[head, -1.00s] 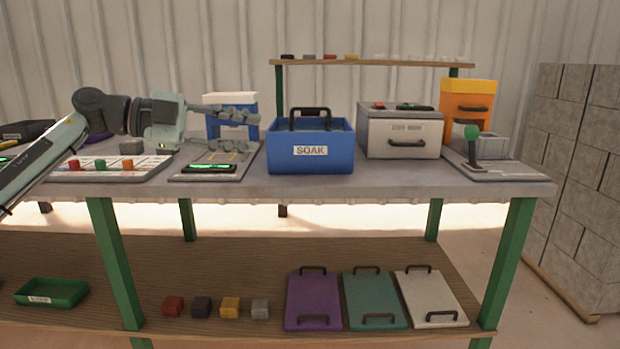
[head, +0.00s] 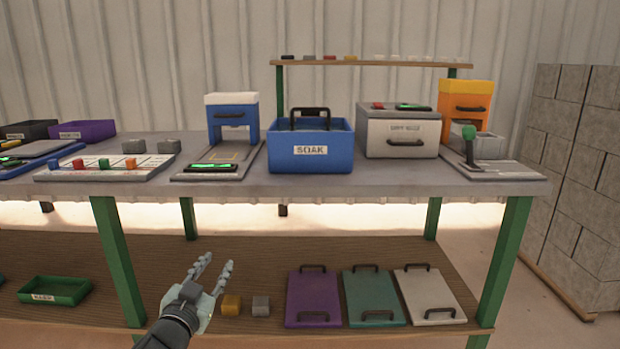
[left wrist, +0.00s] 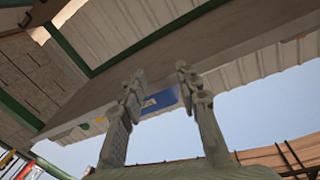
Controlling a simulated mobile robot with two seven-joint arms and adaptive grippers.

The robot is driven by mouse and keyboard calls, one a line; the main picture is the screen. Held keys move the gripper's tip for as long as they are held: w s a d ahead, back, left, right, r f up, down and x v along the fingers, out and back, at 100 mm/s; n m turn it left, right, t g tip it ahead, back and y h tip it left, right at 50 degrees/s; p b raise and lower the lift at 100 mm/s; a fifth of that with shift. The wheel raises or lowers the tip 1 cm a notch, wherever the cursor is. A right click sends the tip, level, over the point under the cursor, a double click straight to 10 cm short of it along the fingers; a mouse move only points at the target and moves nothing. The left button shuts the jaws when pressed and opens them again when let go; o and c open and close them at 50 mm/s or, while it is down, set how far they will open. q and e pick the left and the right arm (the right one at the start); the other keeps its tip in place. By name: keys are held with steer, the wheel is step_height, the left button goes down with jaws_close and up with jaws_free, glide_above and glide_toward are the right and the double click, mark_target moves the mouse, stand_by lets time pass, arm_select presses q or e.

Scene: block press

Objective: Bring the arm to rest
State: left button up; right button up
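My left gripper (head: 216,263) is in front of the workbench, below the height of its top and in front of the lower shelf. Its two fingers point up and are spread apart, with nothing between them. In the left wrist view the open fingers (left wrist: 158,82) also show, empty. The gripper hides part of the shelf and some of the small blocks there. My right gripper is not in view.
The wooden lower shelf (head: 250,250) holds a green tray (head: 55,290), blocks and three handled boards.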

arm_select(q)
steer(key=s+a+f+n+g+y, duration=0.2)
steer(key=s+a+f+g, duration=0.15)
steer(key=s+f, duration=0.6)
steer(key=s+a+f+n+g+y, duration=0.15)
steer(key=s+f+g, duration=0.45)
steer(key=f, duration=0.6)
steer(key=s+f+g, duration=0.2)
steer(key=s+f, duration=0.2)
steer(key=s, duration=0.6)
steer(key=s+a+f+g, duration=0.1)
steer(key=s+f+g, duration=0.2)
steer(key=s, duration=0.8)
step_height(320, 180, down, 3)
steer(key=shift+a+r, duration=0.2)
steer(key=shift+a, duration=0.05)
